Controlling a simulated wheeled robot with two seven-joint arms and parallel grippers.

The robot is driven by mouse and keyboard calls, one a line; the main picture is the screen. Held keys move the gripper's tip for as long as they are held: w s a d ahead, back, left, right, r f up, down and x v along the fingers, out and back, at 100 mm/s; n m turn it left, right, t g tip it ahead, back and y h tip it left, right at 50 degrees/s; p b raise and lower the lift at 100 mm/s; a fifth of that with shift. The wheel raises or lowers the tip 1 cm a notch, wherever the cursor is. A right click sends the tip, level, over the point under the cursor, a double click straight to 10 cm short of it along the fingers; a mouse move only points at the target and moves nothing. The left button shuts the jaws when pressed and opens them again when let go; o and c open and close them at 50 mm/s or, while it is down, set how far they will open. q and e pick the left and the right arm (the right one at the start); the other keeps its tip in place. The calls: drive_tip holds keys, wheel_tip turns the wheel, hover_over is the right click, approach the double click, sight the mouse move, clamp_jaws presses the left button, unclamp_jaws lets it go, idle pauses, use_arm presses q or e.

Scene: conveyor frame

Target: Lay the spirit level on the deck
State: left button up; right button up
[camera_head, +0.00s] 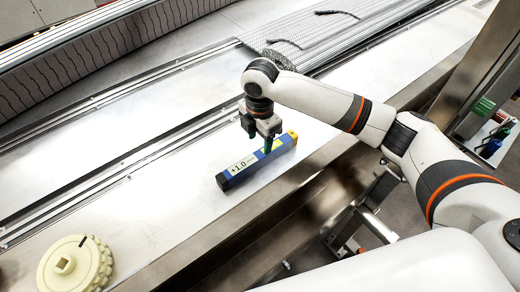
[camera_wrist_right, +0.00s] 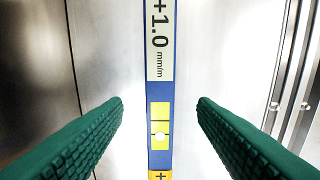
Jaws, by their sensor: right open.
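The spirit level (camera_head: 238,173) is a blue bar with black and yellow ends and a pale "+1.0" display. It lies on the metal deck (camera_head: 170,205) near its front edge. In the right wrist view the level (camera_wrist_right: 160,92) runs upright through the middle, with yellow windows below the display. My right gripper (camera_head: 263,145) is above the level, toward its yellow end. Its green fingers (camera_wrist_right: 160,115) are open, one on each side of the level, with clear gaps. The gripper covers part of the level in the head view. My left gripper is not in view.
A cream toothed sprocket (camera_head: 62,285) sits on the deck at lower left. A grey mesh belt (camera_head: 300,35) with dark strips on it lies at the back. Metal rails run along the deck behind the level. Bare deck lies left of the level.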

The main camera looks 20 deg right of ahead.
sight(260, 154)
drive_tip(key=shift+r, duration=2.1)
